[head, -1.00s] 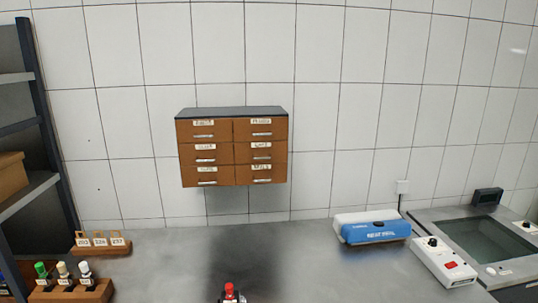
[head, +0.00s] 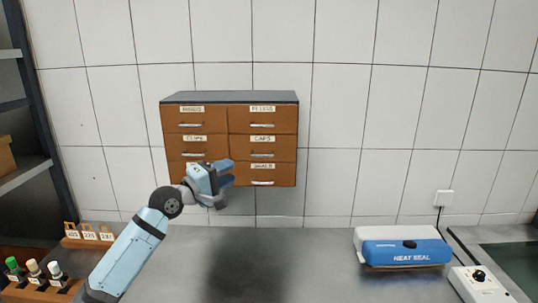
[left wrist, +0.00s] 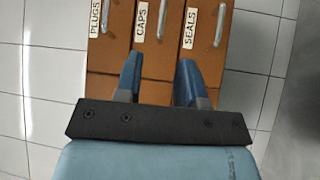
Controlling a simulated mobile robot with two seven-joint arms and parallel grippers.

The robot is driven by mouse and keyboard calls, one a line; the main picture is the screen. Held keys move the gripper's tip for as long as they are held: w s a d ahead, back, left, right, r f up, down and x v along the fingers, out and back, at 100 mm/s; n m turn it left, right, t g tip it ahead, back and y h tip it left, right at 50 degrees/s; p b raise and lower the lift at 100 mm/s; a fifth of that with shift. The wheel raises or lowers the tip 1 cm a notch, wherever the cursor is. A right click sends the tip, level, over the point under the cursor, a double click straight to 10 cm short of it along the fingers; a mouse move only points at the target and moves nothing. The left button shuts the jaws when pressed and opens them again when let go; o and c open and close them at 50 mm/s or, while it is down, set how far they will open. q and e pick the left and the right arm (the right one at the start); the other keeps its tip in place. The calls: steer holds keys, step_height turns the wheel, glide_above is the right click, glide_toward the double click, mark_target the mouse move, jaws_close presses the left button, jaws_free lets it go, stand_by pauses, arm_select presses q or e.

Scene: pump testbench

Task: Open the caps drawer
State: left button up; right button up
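The caps drawer (head: 240,147) is the middle one in the right column of a brown wall cabinet (head: 229,97). It is shut, with a white CAPS label and a silver bar handle (head: 262,155). In the left wrist view the caps drawer (left wrist: 150,52) appears turned sideways, its handle (left wrist: 163,20) beyond my fingertips. My left gripper (head: 229,185) is in front of the cabinet's lower part, hiding some of the bottom-left drawer. In the left wrist view my left gripper (left wrist: 159,72) is open and empty, fingers apart, not touching the handle. My right gripper is out of view.
The plugs drawer (head: 238,118) is above and the seals drawer (head: 285,170) below, both shut. A blue heat sealer (head: 402,250) lies on the grey bench (head: 300,265) at right. The bench middle is clear.

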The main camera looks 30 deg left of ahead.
mark_target(259, 156)
arm_select(q)
steer(key=p+x, duration=0.2)
steer(key=x, duration=0.8)
steer(key=shift+w, duration=0.2)
steer(key=shift+x, duration=0.8)
steer(key=shift+f, duration=0.1)
steer(key=shift+c, duration=0.2)
jaws_close()
